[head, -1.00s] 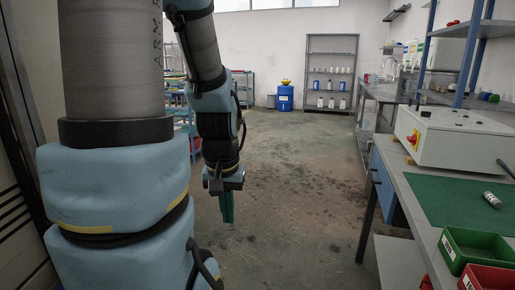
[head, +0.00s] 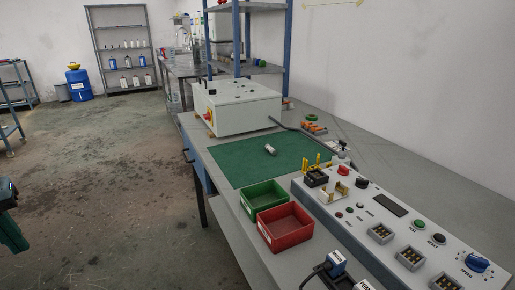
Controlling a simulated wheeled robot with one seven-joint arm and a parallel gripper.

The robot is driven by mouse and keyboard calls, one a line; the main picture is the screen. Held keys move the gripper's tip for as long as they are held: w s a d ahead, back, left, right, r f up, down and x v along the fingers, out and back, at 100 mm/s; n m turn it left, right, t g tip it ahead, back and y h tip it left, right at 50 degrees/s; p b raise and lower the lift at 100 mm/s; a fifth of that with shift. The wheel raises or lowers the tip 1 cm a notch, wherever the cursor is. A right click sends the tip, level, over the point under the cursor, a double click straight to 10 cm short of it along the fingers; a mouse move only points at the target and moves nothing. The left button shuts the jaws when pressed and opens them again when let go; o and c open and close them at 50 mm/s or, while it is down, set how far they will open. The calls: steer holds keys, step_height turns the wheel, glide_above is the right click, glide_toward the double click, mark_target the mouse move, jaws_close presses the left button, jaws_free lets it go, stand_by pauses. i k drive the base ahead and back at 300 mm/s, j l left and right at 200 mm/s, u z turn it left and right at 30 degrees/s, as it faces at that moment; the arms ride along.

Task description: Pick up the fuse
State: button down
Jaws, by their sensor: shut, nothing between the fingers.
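The fuse (head: 271,149) is a small white and metallic cylinder. It lies on its side on the green mat (head: 235,160) on the workbench, in the right half of the head view. My gripper (head: 14,238) shows only in part at the left edge, pointing down over the floor, its teal fingers shut and empty. It is well to the left of the bench and far from the fuse. The rest of my arm is out of view.
A green bin (head: 263,196) and a red bin (head: 285,227) stand at the bench's front edge. A grey control box (head: 238,108) sits behind the mat. A control panel (head: 400,222) with buttons and sockets lies to the right. The floor left of the bench is clear.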

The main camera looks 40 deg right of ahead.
mark_target(267, 146)
steer(key=z, duration=0.65)
steer(key=i+z, duration=0.35)
steer(key=i+j+z, duration=0.15)
steer(key=z, duration=0.2)
steer(key=i+j+z, duration=0.2)
steer(key=i+z, duration=0.2)
steer(key=i+j+z, duration=0.15)
steer(key=i+j, duration=0.75)
steer(key=j, duration=0.1)
